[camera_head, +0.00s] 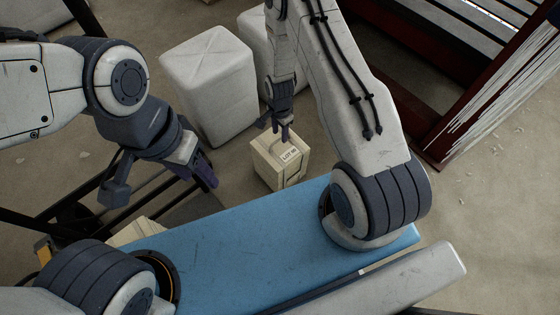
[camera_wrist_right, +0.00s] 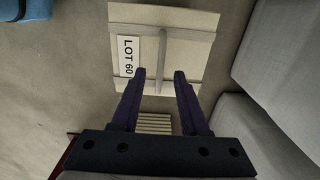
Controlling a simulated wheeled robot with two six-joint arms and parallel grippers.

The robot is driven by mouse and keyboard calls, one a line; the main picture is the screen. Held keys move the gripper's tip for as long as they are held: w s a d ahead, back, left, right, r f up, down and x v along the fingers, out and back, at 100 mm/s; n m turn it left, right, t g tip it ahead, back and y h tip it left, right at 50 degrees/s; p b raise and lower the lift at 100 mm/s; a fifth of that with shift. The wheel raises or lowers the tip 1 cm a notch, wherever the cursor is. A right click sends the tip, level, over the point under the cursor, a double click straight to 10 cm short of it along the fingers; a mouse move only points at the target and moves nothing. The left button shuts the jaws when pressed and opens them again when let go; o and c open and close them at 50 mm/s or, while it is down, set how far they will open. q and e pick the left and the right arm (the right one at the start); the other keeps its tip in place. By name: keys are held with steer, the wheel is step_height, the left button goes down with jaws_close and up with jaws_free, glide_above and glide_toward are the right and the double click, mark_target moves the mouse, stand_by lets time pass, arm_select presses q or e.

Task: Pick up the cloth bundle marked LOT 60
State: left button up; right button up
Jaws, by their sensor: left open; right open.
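The cloth bundle (camera_head: 266,162) is a beige, box-shaped pack on the floor, with a white label reading LOT 60. It also fills the upper middle of the right wrist view (camera_wrist_right: 195,42), with a strap or bar down its middle and the label left of that. My right gripper (camera_head: 280,132) is open at the bundle's top. In the right wrist view its two dark purple fingers (camera_wrist_right: 160,74) lie either side of the strap's line; contact cannot be told. My left gripper (camera_head: 203,172) is open and empty, left of the bundle and apart from it.
Pale grey blocks (camera_head: 210,82) stand behind the bundle, and in the right wrist view (camera_wrist_right: 282,45) they are close on the right. A dark red frame (camera_head: 437,145) stands at right. Another beige pack (camera_head: 135,232) is partly hidden at lower left. Floor right of the bundle is clear.

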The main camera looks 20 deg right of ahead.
mark_target(280, 139)
step_height(280, 139, down, 5)
steer(key=shift+r+b, duration=0.1)
steer(key=shift+b, duration=1)
steer(key=shift+r, duration=0.1)
jaws_close()
steer(key=shift+w+r, duration=0.1)
